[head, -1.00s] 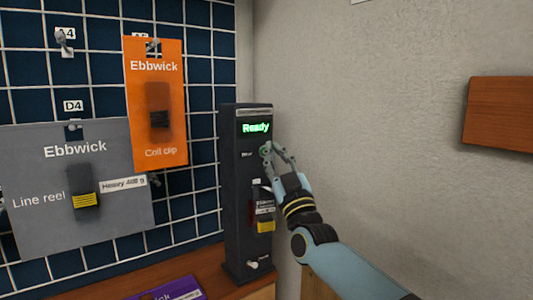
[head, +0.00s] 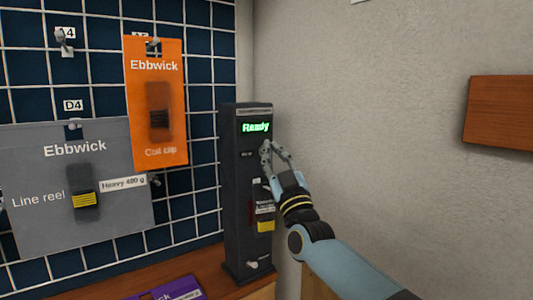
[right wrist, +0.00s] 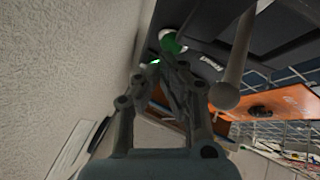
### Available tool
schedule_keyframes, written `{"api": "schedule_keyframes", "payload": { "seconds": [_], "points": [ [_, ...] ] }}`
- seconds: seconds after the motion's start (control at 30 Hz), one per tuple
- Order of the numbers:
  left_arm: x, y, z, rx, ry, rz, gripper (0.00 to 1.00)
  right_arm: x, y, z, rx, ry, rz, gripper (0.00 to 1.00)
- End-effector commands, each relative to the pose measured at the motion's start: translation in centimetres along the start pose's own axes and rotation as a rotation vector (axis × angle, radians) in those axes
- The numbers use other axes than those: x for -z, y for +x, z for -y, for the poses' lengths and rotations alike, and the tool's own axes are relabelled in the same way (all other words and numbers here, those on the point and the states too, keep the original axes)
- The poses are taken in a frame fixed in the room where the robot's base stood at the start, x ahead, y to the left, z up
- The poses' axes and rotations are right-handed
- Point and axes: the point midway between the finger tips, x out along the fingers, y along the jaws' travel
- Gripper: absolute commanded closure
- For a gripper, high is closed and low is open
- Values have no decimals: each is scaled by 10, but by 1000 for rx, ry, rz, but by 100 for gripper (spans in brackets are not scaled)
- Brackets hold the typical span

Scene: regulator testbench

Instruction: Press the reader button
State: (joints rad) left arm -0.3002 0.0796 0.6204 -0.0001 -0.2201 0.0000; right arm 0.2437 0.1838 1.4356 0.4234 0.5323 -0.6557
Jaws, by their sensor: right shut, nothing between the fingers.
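The reader (head: 232,200) is a tall dark post on the wooden shelf, with a display (head: 256,127) lit green with "Ready". My right gripper (head: 267,147) is shut and empty, its fingertips at the reader's front just below the display. The fingers hide the button in the head view. In the right wrist view the green round button (right wrist: 171,42) shows just beyond the fingertips (right wrist: 165,68). I cannot tell whether they touch it. My left gripper is not in view.
A small pack with a yellow part (head: 265,226) is on the reader's front below my gripper. An orange Coil clip card (head: 155,80) and a grey Line reel card (head: 120,220) hang on the grid wall. A purple pack (head: 180,291) lies on the shelf (head: 208,270).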

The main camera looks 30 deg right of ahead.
Motion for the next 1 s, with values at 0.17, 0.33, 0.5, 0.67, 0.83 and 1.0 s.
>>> {"api": "schedule_keyframes", "payload": {
  "seconds": [0.17, 0.33, 0.5, 0.67, 0.83, 1.0],
  "points": [
    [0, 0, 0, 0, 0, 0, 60, 0, 0, 0, 0, 0, 0, 100],
    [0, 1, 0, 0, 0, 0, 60, -1, 1, 1, 0, 0, 0, 100],
    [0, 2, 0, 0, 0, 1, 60, -2, 3, 2, 0, 0, 0, 100],
    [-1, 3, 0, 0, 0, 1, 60, -3, 4, 2, 0, -1, 0, 100],
    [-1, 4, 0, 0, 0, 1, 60, -4, 6, 3, 0, -1, 0, 100],
    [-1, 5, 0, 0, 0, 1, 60, -4, 7, 4, 0, -1, 0, 100]
  ]
}}
